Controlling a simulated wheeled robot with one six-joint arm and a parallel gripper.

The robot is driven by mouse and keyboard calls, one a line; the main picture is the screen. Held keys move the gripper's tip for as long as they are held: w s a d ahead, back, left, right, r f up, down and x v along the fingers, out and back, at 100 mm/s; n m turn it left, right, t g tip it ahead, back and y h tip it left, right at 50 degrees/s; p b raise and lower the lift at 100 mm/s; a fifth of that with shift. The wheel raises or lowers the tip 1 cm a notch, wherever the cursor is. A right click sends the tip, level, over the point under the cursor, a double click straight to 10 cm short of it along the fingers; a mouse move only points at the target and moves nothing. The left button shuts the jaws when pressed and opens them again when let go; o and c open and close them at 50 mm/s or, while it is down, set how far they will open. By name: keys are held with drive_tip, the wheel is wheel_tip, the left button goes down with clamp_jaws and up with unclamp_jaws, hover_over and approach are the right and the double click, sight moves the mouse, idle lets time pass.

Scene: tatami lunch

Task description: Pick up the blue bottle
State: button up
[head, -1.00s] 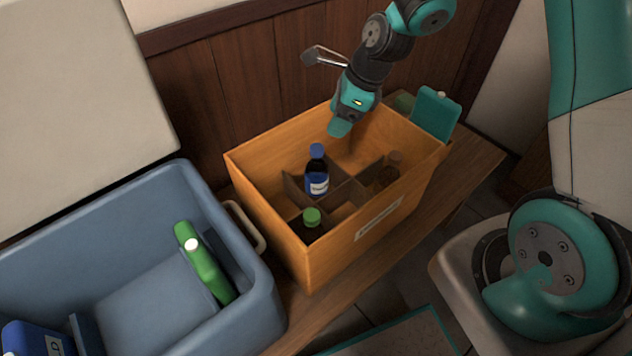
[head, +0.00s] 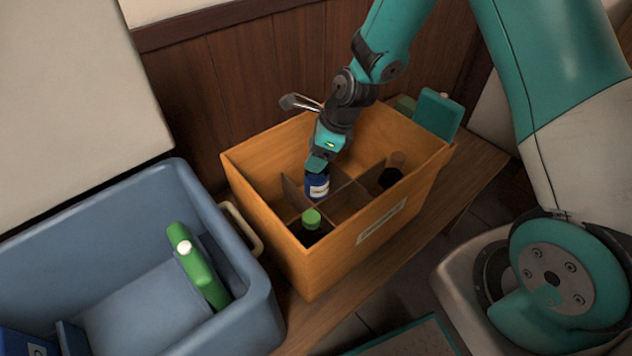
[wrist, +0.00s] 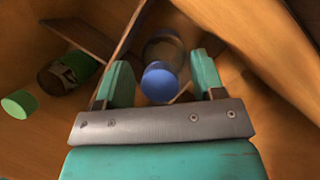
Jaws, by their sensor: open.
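The blue bottle (head: 317,187) stands in a compartment of the wooden crate (head: 281,257), and my gripper hides its cap in the head view. My gripper (head: 318,163) points down over it. In the wrist view, the bottle's blue cap (wrist: 159,82) shows between the two teal fingers (wrist: 160,84) of my open gripper, with clear gaps on both sides. The fingers are not closed on it.
A green-capped bottle (head: 311,222) stands in the crate's front compartment, and a brown-capped bottle (head: 394,171) stands at the right. Thin dividers (head: 345,202) separate them.

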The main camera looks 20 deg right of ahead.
clamp_jaws()
drive_tip(key=shift+r, duration=0.1)
